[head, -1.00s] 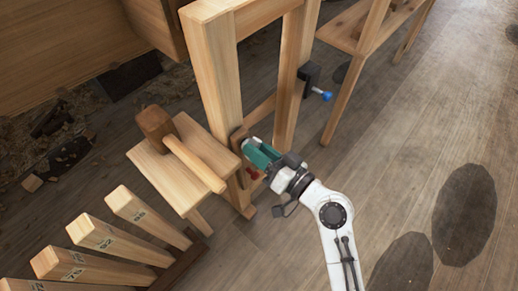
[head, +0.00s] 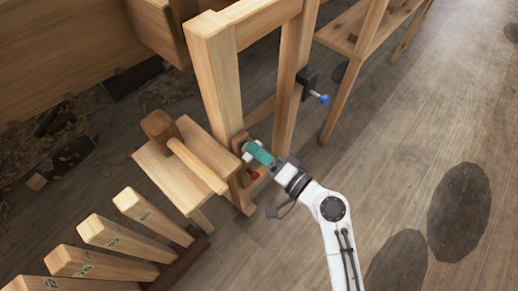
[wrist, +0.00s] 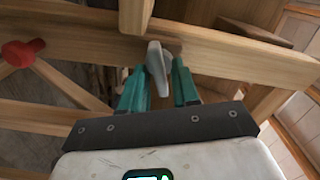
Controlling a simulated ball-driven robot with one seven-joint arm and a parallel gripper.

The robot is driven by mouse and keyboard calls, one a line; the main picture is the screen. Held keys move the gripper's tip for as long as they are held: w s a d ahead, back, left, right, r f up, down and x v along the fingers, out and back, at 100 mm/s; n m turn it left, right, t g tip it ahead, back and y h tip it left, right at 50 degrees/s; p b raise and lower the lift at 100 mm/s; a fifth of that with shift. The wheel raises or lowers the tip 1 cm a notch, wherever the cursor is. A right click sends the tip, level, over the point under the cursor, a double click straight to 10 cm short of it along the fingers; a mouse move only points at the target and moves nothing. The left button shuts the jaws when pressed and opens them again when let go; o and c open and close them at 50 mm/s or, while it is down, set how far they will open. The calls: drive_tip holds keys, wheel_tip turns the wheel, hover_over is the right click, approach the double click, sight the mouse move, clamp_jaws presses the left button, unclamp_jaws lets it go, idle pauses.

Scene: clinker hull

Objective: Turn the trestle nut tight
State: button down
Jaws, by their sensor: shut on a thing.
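The trestle nut (wrist: 156,66) is a pale grey wing nut on a wooden beam of the trestle (wrist: 230,55). In the wrist view it stands between my two teal fingers, with its wings sticking up past the tips. My gripper (wrist: 159,78) is shut on it. In the head view my gripper (head: 252,149) meets the low part of the trestle's near post (head: 217,80), and a bit of the pale nut (head: 246,156) shows at the fingertips. The nut's threaded part is hidden.
A red knob (head: 253,174) sits just below my gripper; it also shows in the wrist view (wrist: 22,52). A blue-ended clamp (head: 319,97) juts from the far post. Open floor is at right.

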drive_tip(key=shift+m, duration=0.7)
drive_tip(key=shift+f+p, duration=0.1)
drive_tip(key=shift+p, duration=0.2)
drive_tip(key=c, duration=1.2)
unclamp_jaws()
drive_tip(key=shift+o, duration=0.2)
drive_tip(key=shift+d, duration=0.1)
drive_tip(key=v, duration=1)
drive_tip(key=shift+s+d, duration=0.25)
drive_tip(key=shift+d, duration=0.05)
